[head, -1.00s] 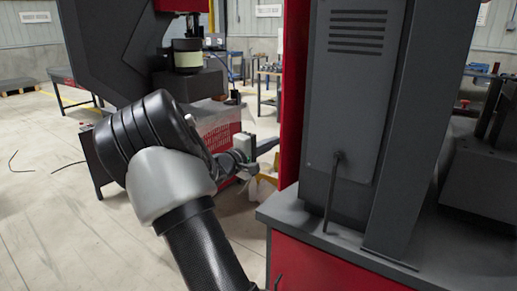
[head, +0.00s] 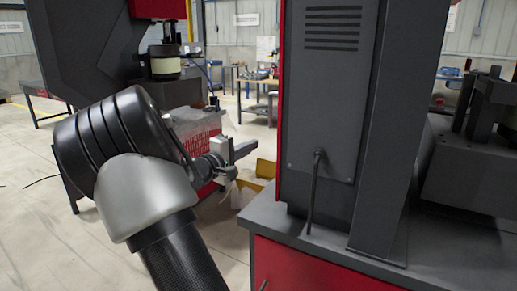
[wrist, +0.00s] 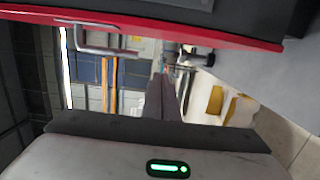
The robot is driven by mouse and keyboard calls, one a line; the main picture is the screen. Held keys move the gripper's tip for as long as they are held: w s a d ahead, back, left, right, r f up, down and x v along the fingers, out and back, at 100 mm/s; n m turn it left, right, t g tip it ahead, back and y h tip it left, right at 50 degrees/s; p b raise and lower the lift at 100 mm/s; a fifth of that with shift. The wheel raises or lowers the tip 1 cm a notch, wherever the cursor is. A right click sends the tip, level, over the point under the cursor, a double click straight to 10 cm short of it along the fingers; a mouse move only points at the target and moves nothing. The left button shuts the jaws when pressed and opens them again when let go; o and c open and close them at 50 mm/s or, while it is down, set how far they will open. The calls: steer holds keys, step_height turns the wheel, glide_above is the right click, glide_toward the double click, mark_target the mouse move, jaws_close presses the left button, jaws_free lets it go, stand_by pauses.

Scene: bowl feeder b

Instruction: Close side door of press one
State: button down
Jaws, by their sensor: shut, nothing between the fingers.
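A tall dark grey press housing (head: 335,105) with vent slots stands right of centre in the head view. A thin red strip (head: 281,95) runs along its left edge, seen nearly edge-on. In the wrist view, a red-edged panel (wrist: 225,38) crosses the top, and a silver bar handle (wrist: 97,50) hangs below its left part. I cannot tell for certain whether this panel is the side door. My gripper (head: 243,150) is left of the housing, apart from it. In the wrist view its dark fingers (wrist: 168,95) are together and empty, below the red edge and right of the handle.
A grey ledge on a red base (head: 320,268) juts out in front of the housing. Another dark press (head: 90,50) stands at the left behind my arm. A yellow box (head: 263,170) lies on the floor beyond the gripper. The floor at left is open.

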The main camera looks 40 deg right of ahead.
steer(key=s+a+p, duration=0.1)
steer(key=s+a, duration=0.5)
steer(key=a, duration=0.2)
steer(key=shift+s, duration=0.1)
steer(key=s+a+f+m+g+y, duration=0.2)
steer(key=s+a+f+y, duration=0.15)
steer(key=s, duration=0.35)
steer(key=s+a+f+m+g+y, duration=0.1)
steer(key=s+a+f+m+y, duration=0.15)
steer(key=s+y, duration=0.3)
steer(key=s+a+r+n+t+y, duration=0.1)
steer(key=s+a+r+t+y, duration=0.15)
steer(key=a, duration=0.55)
steer(key=s+a+r+t+y, duration=0.1)
steer(key=s+a+y, duration=0.2)
steer(key=a, duration=0.5)
steer(key=s+a+r+n+t+y, duration=0.1)
steer(key=s+a+t+y, duration=0.15)
steer(key=a, duration=0.55)
step_height(320, 180, up, 22)
steer(key=g+p, duration=0.1)
steer(key=p, duration=2.2)
steer(key=shift+w+d+r+y, duration=0.15)
steer(key=shift+w+r+y, duration=0.1)
steer(key=shift+y, duration=0.05)
